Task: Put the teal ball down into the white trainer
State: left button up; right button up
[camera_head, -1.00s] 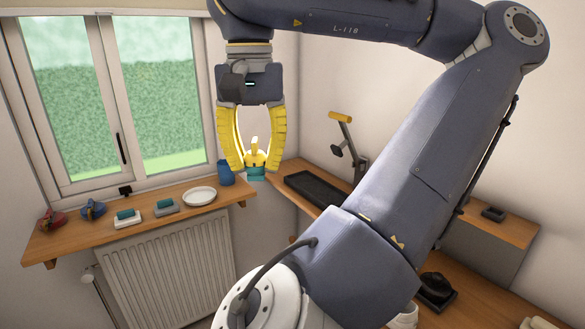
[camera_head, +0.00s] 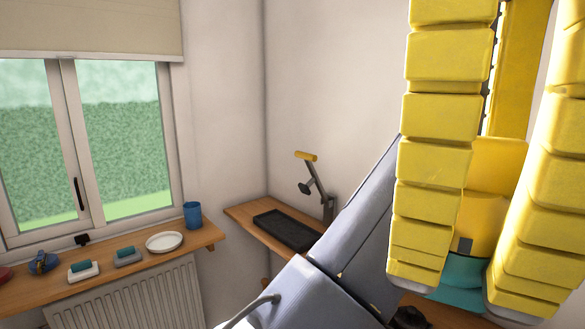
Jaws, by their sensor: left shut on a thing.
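My left gripper (camera_head: 466,296) is large and close at the right side of the view, its yellow segmented fingers pointing down. It is shut on the teal ball (camera_head: 458,275). Only a teal patch shows low between the fingertips; the rest is hidden by the fingers and the yellow part between them. The white trainer cannot be made out in this view. My right gripper is not in view.
A wooden sill shelf (camera_head: 205,240) holds a blue cup (camera_head: 192,215), a white dish (camera_head: 164,242) and brushes (camera_head: 126,256). A black tray (camera_head: 285,230) lies on the corner shelf. A dark item (camera_head: 408,318) shows at the bottom. My arm hides much below.

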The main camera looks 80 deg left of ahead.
pick_arm(q)
jog(key=w+d+f+n, duration=0.3)
jog(key=w+d+f, duration=0.15)
jog(key=w, duration=0.35)
jog(key=w+d+f+n, duration=0.25)
jog(key=w+f, duration=0.25)
jog(key=w, duration=0.3)
jog(key=w+d+f+n, duration=0.3)
jog(key=w+d+f, duration=0.15)
jog(key=w, duration=0.45)
jog(key=w+a+f+n, duration=0.2)
jog(key=w+f, duration=0.4)
jog(key=f, duration=0.4)
jog(key=w+a+f+n, duration=0.1)
jog(key=w+a+f, duration=0.2)
jog(key=w+f, duration=0.4)
jog(key=w+a+f+n, duration=0.2)
jog(key=w+f, duration=0.4)
jog(key=f, duration=0.9)
jog(key=shift+w+a+n, duration=0.25)
jog(key=shift+w+n, duration=0.05)
jog(key=shift+n, duration=0.05)
jog(key=shift+f, duration=0.1)
jog(key=shift+f, duration=1.7)
jog(key=o, duration=1)
jog(key=shift+f, duration=0.1)
